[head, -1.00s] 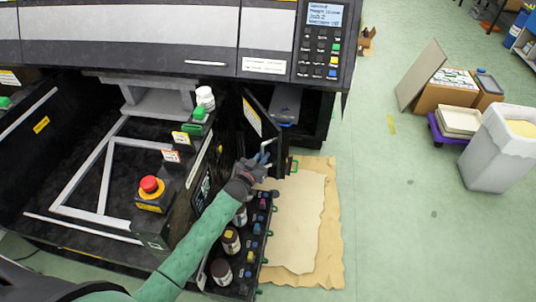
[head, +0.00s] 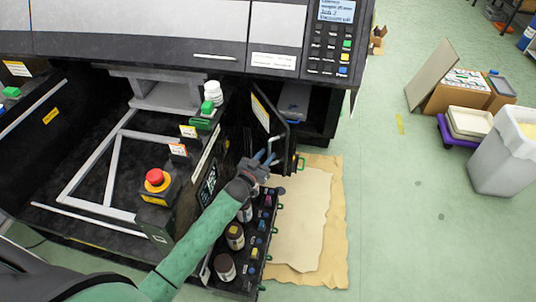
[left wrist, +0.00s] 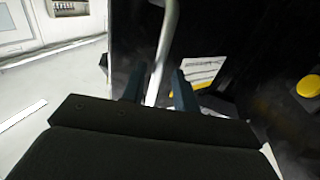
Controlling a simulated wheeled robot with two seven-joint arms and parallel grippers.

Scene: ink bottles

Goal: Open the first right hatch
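The black hatch (head: 279,115) on the right of the machine stands swung open, with a white-and-yellow label on its face. Its pale bar handle (head: 273,142) is near the hatch's lower part. My left gripper (head: 264,157) is open just below and left of the handle. In the left wrist view the handle (left wrist: 162,50) runs between the two spread fingers of my left gripper (left wrist: 157,88), with gaps on both sides; I cannot tell how deep it sits between them. My right gripper is not in view.
A rack with several dark ink bottles (head: 235,236) lies below my left arm. A red stop button (head: 155,178) is on the machine's left. Behind the hatch is a dark compartment with a grey box (head: 294,103). Cardboard (head: 299,215) lies on the floor; open floor is right of it.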

